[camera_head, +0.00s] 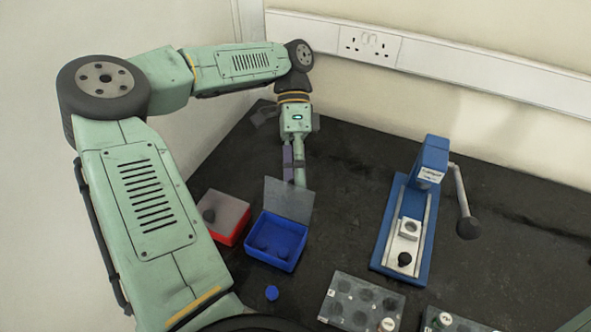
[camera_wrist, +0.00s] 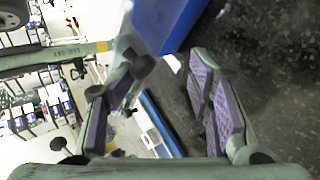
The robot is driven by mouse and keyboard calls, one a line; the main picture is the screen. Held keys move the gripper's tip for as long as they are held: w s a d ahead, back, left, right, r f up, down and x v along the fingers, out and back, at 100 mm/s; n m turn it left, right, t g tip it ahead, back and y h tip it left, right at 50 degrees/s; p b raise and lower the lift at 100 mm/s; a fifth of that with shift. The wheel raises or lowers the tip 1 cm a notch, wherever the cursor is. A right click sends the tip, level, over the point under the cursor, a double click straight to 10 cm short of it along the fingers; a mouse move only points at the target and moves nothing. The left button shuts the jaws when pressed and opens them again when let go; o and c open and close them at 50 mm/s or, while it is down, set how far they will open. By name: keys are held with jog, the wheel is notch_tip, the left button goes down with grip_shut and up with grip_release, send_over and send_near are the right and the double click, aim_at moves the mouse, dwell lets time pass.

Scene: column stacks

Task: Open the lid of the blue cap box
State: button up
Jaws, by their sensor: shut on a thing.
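The blue cap box (camera_head: 277,262) stands on the black bench in the head view, with blue caps inside. Its clear grey lid (camera_head: 289,199) is raised at the back edge, leaving the inside visible. My gripper (camera_head: 295,181) is behind the raised lid and shut on it; the lid partly covers the fingertips. In the wrist view my purple-padded fingers (camera_wrist: 160,95) show at both sides, and the blue box (camera_wrist: 178,22) is beyond them. The exact contact is hard to see.
A red box (camera_head: 233,237) with a grey, dark-knobbed lid stands just left of the blue box. A grey vial rack (camera_head: 340,297) and a blue lever press (camera_head: 384,240) stand to the right. Bench between box and press is clear.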

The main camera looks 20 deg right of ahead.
jog(key=shift+o, duration=0.9)
jog(key=shift+w+a+f, duration=0.1)
jog(key=v, duration=0.7)
jog(key=shift+r, duration=0.3)
jog(key=shift+w, duration=0.15)
